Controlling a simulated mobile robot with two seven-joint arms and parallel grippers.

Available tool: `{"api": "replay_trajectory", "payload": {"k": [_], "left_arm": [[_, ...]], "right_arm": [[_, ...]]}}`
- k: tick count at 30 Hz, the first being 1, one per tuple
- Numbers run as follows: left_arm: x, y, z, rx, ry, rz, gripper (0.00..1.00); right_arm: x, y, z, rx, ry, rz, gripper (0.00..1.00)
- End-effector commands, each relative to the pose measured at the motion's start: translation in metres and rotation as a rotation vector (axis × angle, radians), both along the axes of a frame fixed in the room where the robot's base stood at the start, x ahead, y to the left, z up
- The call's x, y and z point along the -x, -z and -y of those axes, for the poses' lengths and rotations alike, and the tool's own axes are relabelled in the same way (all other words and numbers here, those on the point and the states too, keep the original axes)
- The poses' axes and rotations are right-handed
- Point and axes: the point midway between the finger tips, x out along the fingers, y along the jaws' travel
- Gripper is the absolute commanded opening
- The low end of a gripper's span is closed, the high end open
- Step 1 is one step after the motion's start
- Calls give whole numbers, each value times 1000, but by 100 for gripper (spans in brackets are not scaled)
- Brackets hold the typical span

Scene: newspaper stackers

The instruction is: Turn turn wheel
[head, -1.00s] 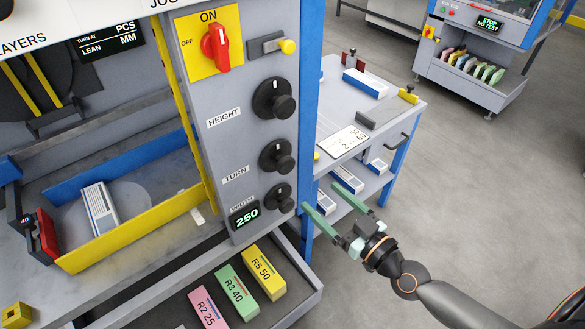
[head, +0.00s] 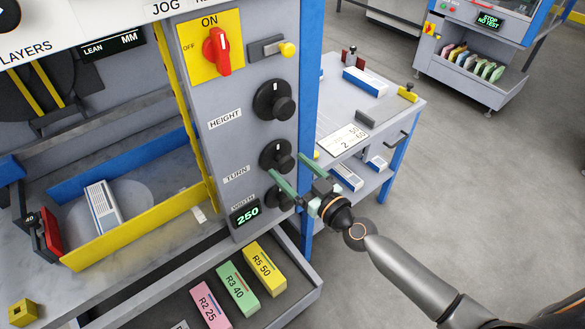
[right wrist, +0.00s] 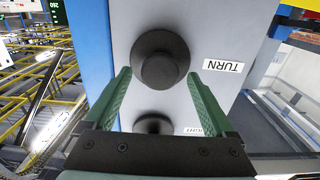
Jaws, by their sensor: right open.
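The turn wheel (head: 275,155) is a round black knob on the grey panel, the middle of a column of three, with a TURN label at its left. In the right wrist view the turn wheel (right wrist: 160,60) shows face-on, with the TURN label upside down beside it. My right gripper (head: 287,163) is open, its green fingers pointing at the panel. In the right wrist view its fingertips (right wrist: 158,77) lie on either side of the wheel's lower part; I cannot tell whether they touch it. My left gripper is not in view.
The height knob (head: 273,99) is above and the width knob (head: 279,198) below, partly hidden by my gripper. A red switch (head: 217,52) is higher up. A blue-legged side table (head: 385,105) stands at the right. The floor (head: 480,190) beyond is clear.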

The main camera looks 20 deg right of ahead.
Motion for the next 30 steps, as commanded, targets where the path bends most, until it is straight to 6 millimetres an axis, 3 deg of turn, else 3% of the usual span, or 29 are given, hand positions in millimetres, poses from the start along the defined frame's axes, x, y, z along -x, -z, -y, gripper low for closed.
{"api": "replay_trajectory", "payload": {"k": [3,25,30], "left_arm": [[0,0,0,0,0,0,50],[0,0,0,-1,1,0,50],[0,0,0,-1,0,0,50]], "right_arm": [[0,0,0,0,0,0,89],[0,0,0,0,0,0,7],[0,0,0,-5,0,-2,4]]}}
